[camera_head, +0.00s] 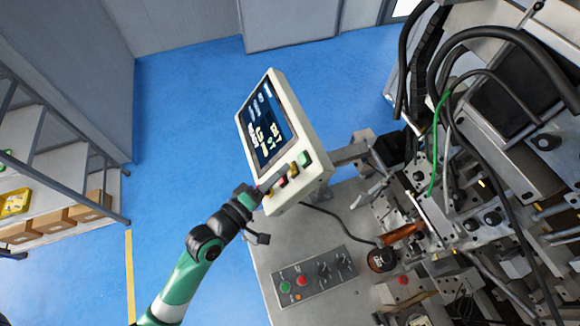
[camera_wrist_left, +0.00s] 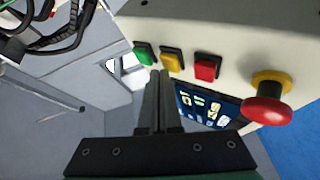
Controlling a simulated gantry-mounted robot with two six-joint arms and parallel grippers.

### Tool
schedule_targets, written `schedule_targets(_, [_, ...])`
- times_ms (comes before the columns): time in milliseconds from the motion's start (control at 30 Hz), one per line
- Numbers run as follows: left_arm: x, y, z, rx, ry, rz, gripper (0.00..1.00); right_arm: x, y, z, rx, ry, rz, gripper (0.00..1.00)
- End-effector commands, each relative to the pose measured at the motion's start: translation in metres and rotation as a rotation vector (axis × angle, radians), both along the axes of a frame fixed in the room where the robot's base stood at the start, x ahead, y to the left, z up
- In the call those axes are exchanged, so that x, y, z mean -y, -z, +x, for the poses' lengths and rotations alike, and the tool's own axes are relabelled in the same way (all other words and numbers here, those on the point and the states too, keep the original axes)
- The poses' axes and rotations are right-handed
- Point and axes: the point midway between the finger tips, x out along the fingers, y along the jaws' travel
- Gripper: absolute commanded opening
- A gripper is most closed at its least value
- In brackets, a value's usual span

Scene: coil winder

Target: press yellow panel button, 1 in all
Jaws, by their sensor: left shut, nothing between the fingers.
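The yellow button (camera_head: 293,169) sits on the front edge of the white tilted panel (camera_head: 310,130), between a green button (camera_head: 304,158) and a red button (camera_head: 282,181). In the left wrist view the yellow button (camera_wrist_left: 172,62) shows just beyond my fingertips, slightly to their right. My left gripper (camera_head: 272,183) is shut and empty, its fingers pointing at the button row; its tips (camera_wrist_left: 159,73) show between the green (camera_wrist_left: 144,53) and yellow buttons. I cannot tell whether the tips touch anything. My right gripper is in neither view.
A red mushroom knob with a yellow collar (camera_wrist_left: 268,100) stands at the row's end. The screen (camera_head: 266,123) faces left. A grey table (camera_head: 264,262) carries a second button box (camera_head: 313,279). The winder machine (camera_head: 470,200) crowds the right; blue floor is open left.

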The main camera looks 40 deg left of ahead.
Motion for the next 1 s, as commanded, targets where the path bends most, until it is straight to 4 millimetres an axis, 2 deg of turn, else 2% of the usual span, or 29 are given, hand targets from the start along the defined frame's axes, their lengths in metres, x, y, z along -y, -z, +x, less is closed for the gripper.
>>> schedule_targets(100, [-0.003,-0.006,-0.005,0.001,-0.001,0.0,0.0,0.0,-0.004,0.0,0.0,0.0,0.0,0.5])
schedule_targets(533, [-0.005,-0.01,-0.009,0.001,-0.001,-0.002,0.0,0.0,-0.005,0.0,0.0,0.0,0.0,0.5])
schedule_targets(1000, [-0.021,-0.038,-0.038,0.001,-0.003,0.0,0.0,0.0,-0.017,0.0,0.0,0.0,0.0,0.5])
